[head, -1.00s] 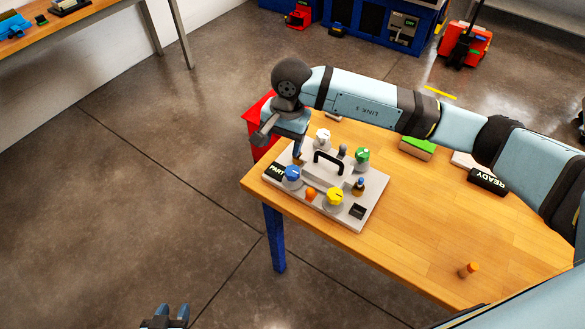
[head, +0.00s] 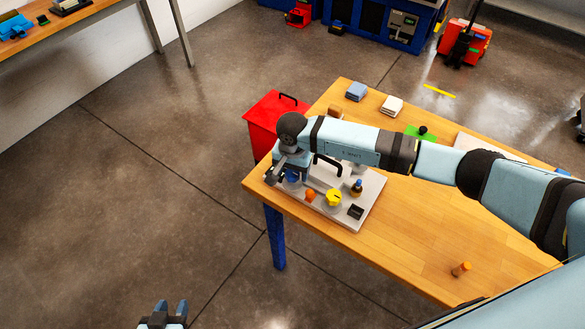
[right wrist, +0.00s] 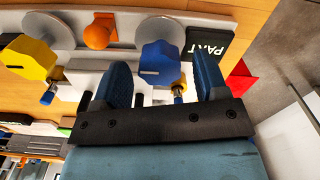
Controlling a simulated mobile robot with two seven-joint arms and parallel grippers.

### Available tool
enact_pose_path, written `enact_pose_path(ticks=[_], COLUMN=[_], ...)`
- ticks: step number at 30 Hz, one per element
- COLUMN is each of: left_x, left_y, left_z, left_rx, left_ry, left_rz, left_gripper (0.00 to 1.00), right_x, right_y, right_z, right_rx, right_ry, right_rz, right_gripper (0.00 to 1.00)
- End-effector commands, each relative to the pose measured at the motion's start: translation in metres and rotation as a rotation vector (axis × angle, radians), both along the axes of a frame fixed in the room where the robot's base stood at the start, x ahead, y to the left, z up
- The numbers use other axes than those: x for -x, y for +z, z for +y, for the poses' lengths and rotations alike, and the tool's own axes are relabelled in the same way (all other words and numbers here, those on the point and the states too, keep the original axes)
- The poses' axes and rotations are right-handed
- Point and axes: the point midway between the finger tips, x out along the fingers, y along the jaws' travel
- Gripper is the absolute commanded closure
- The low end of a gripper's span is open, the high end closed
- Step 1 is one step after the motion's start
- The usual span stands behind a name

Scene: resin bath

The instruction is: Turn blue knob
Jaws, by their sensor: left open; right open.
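The blue knob (right wrist: 160,62) shows in the right wrist view between the two fingers of my right gripper (right wrist: 161,70), with gaps on both sides. Whether the fingertips reach down beside it is hard to tell. In the head view the blue knob (head: 291,181) is mostly hidden by my right gripper (head: 291,174), which is open above the left corner of the grey panel (head: 349,224). My left gripper (head: 170,309) is open and empty over the floor at the bottom edge.
The panel also carries a yellow knob (head: 334,198), an orange button (head: 310,196), a black handle (head: 329,163) and a small switch (head: 356,187). A red box (head: 268,117) stands beside the table's left edge. The table's front right (head: 425,235) is mostly clear.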

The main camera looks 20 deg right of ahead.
Motion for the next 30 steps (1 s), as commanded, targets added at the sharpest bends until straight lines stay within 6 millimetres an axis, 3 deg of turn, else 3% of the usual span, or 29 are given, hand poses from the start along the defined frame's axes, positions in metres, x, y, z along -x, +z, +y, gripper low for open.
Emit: enact_pose_path(ticks=[11,17,30], left_x=[0.0008,0.0008,-0.001], left_y=[0.0001,0.0001,-0.0076], left_z=[0.0001,0.0001,-0.0005], left_rx=[0.0,0.0,0.002], left_ry=[0.001,0.001,0.001], left_rz=[0.002,0.002,0.0], left_gripper=[0.6,0.6,0.6], right_x=[0.0002,0.0001,-0.0007], right_y=[-0.0056,-0.0053,-0.0066], right_z=[0.0003,0.0002,-0.0004], right_rx=[-0.001,-0.001,0.0], right_ry=[0.001,0.0,-0.077], right_rz=[-0.001,-0.001,-0.002], right_gripper=[0.36,0.82,0.83])
